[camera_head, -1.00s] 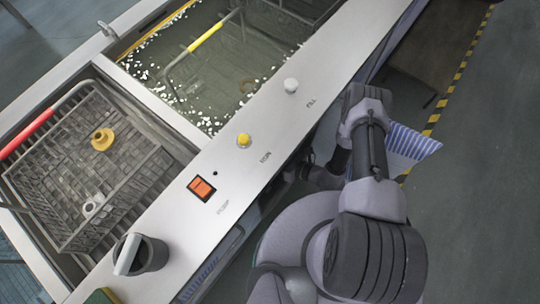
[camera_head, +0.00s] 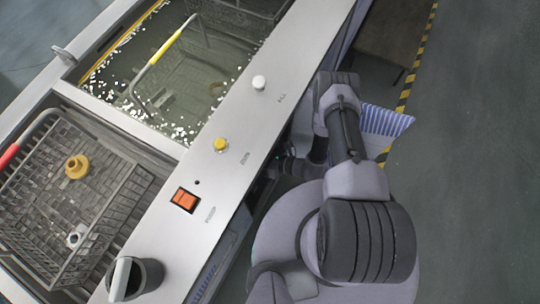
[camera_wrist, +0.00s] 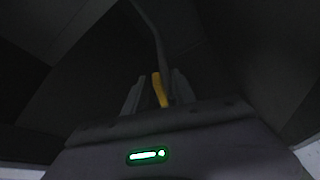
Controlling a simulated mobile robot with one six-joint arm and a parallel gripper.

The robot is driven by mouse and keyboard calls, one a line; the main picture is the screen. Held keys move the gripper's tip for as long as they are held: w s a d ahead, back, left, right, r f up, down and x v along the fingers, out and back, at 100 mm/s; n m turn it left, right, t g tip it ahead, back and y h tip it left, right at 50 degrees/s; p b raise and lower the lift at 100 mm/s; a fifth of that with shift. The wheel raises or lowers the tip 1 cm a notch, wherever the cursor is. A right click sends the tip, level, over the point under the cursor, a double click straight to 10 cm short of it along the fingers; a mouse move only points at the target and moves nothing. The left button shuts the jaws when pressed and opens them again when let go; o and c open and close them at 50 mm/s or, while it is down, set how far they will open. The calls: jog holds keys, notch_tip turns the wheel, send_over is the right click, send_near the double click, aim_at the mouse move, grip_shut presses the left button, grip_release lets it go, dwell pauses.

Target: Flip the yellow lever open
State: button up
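The yellow lever (camera_wrist: 160,90) shows in the dark wrist view as a short, slightly tilted yellow bar. My gripper (camera_wrist: 157,88) has one finger on each side of it, with dark gaps between the fingers and the bar, so it looks open around the lever. I cannot tell how deep the lever sits between the fingers. In the head view the lever and my gripper are hidden; my arm reaches down below the edge of the tank's front panel.
A striped cloth (camera_head: 385,121) is beside my arm. Clear floor (camera_head: 480,150) lies at the right.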

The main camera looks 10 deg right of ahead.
jog(key=p+v, duration=0.5)
jog(key=v, duration=1.2)
jog(key=shift+d, duration=0.2)
